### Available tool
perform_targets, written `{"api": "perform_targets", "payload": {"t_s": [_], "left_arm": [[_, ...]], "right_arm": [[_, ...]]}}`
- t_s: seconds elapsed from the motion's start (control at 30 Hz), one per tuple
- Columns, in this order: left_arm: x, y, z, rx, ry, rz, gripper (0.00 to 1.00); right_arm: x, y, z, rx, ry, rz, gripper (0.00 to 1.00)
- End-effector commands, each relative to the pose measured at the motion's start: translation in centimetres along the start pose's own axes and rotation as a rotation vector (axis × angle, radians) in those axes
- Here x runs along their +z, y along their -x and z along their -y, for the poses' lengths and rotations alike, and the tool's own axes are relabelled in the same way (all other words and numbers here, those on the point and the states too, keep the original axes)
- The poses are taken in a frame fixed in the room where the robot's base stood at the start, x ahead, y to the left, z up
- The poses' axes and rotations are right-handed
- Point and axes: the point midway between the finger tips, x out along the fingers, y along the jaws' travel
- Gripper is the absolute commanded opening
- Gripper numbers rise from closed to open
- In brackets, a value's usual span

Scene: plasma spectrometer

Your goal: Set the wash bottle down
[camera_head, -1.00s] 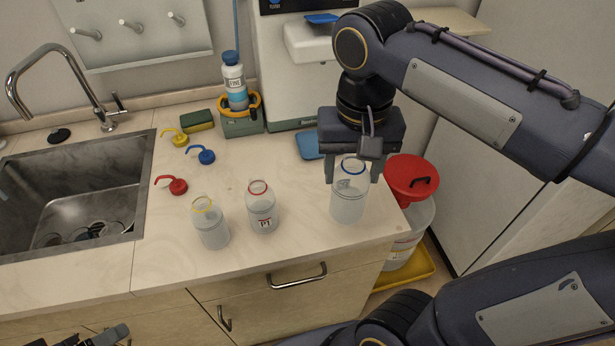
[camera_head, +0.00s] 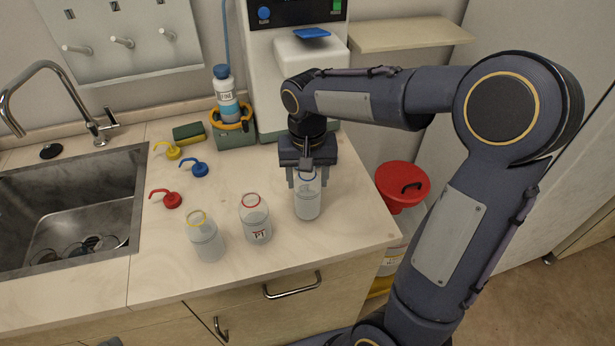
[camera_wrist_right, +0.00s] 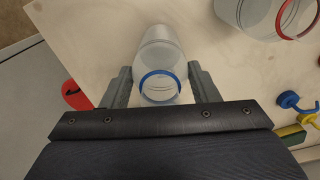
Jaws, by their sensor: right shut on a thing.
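The wash bottle with the blue neck ring (camera_head: 307,203) is clear, open-topped and upright at the right of the counter. My right gripper (camera_head: 306,178) is shut on it from above, a finger on each side of its upper part. The wrist view shows the bottle (camera_wrist_right: 160,60) between the two fingers (camera_wrist_right: 163,88). Its base is at or just above the counter; I cannot tell whether it touches. A red-ringed bottle (camera_head: 256,222) and a yellow-ringed bottle (camera_head: 206,240) stand to its left. My left gripper is not clearly in view.
Red (camera_head: 170,200), blue (camera_head: 196,168) and yellow (camera_head: 170,152) spout caps lie on the counter (camera_head: 350,230). A sink (camera_head: 135,200) is at left. A labelled bottle (camera_head: 226,98) stands at the back. A red-lidded bin (camera_head: 398,180) stands beyond the right edge.

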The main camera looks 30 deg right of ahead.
Motion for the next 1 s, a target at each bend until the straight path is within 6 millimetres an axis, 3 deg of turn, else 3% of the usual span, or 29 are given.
{"api": "perform_targets", "payload": {"t_s": [0.47,0.5,0.6,0.63,1.0], "left_arm": [[0.17,-0.34,0.15,0.0,0.0,0.0,0.76],[0.11,-0.22,0.1,0.0,0.0,0.0,0.76],[0.11,-0.21,0.1,0.0,0.0,0.0,0.76],[0.11,-0.21,0.09,0.0,0.0,0.0,0.76],[-0.06,0.1,-0.04,0.0,0.0,0.0,0.76]], "right_arm": [[0.02,-1.1,0.0,-0.001,0.0,-0.001,0.13],[0.03,-0.95,0.0,-0.001,0.0,-0.001,0.6],[0.04,-0.94,-0.01,-0.001,0.0,-0.001,0.73],[0.04,-0.94,-0.01,-0.001,0.0,-0.001,0.76],[0.02,-0.24,0.0,-0.001,0.0,-0.002,0.76]]}}
